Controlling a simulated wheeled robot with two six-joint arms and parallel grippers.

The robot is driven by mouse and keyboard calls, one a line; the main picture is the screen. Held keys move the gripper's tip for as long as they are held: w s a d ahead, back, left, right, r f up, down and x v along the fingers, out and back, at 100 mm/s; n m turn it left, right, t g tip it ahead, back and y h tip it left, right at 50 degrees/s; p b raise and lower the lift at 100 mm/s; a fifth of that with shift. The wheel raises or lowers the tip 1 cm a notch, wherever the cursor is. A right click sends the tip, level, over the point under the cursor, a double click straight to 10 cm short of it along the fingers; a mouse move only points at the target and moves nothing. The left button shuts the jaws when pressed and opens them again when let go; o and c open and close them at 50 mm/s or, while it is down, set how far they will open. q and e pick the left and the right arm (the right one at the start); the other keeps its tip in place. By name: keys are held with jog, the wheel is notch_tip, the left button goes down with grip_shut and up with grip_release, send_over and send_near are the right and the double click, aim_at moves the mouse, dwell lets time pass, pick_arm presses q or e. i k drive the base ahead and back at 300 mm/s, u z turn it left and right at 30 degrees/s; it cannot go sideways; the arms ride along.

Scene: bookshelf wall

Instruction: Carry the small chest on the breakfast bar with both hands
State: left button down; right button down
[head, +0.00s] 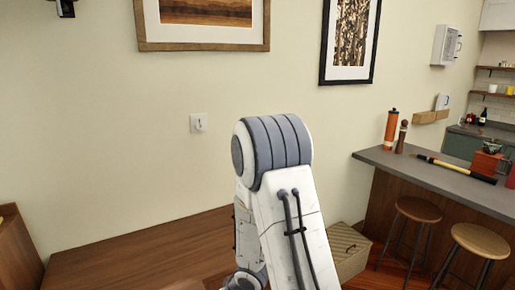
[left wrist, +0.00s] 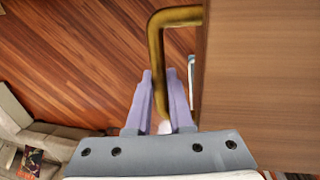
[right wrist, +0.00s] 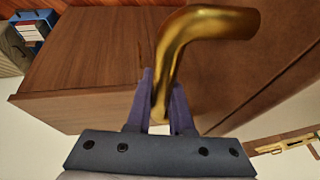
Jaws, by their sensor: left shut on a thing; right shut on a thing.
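In the left wrist view my left gripper (left wrist: 159,76) is shut on a bent brass handle (left wrist: 157,45) beside a flat brown wooden panel (left wrist: 262,70). In the right wrist view my right gripper (right wrist: 162,82) is shut on another brass handle (right wrist: 185,40), beside brown wood (right wrist: 225,90). These wooden faces look like the chest's sides; most of it is out of view. Neither gripper shows in the head view, where my arm fills the middle. The breakfast bar (head: 400,163) stands at the right with a grey top.
On the bar are an orange cylinder (head: 390,130), a pepper mill (head: 402,137), a long dark tool (head: 455,168) and a small red-brown box (head: 486,162). Stools (head: 419,210) stand in front. A woven box (head: 348,252) is on the floor. A wooden surface (head: 130,255) lies lower left.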

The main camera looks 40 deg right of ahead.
aim_at(468, 182)
jog(key=z, duration=0.7)
jog(key=i, duration=0.9)
jog(key=z, duration=1.3)
jog(key=i, duration=0.9)
jog(key=z, duration=0.7)
jog(key=i, duration=0.95)
jog(key=z, duration=0.3)
jog(key=i, duration=1.85)
